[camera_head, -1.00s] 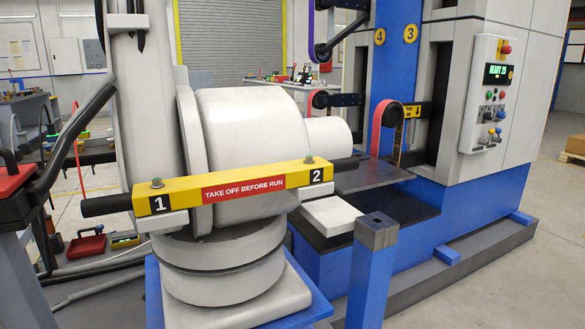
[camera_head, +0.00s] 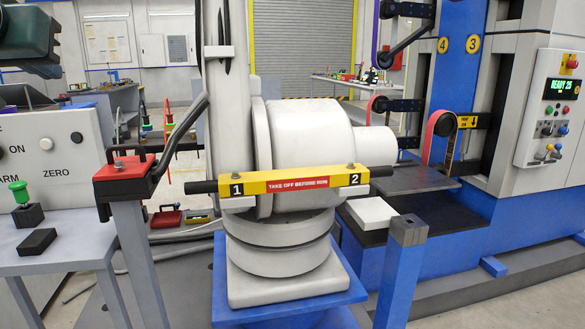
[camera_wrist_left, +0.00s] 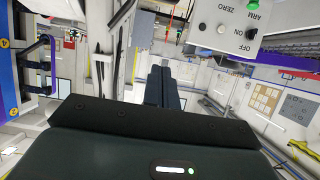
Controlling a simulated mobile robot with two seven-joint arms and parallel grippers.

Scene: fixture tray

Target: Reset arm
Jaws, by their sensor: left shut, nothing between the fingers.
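A large white robot arm (camera_head: 299,130) stands on a round base in the middle of the head view. A yellow bar (camera_head: 330,180) marked 1, 2 and "TAKE OFF BEFORE RUN" lies across it. A grey control panel (camera_head: 62,175) at the left carries ON, ARM and ZERO labels, a white knob (camera_head: 47,143) and a black knob (camera_head: 76,137). My left gripper (camera_head: 30,68) is a dark shape at the upper left, apart from the panel. In the left wrist view its fingers (camera_wrist_left: 159,72) are shut and empty, and the panel (camera_wrist_left: 232,30) appears upside down. My right gripper is out of view.
A red-topped post (camera_head: 122,168) stands between panel and white arm. A blue post (camera_head: 402,270) stands front right. The belt machine's screen (camera_head: 561,88) reads "READY 25".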

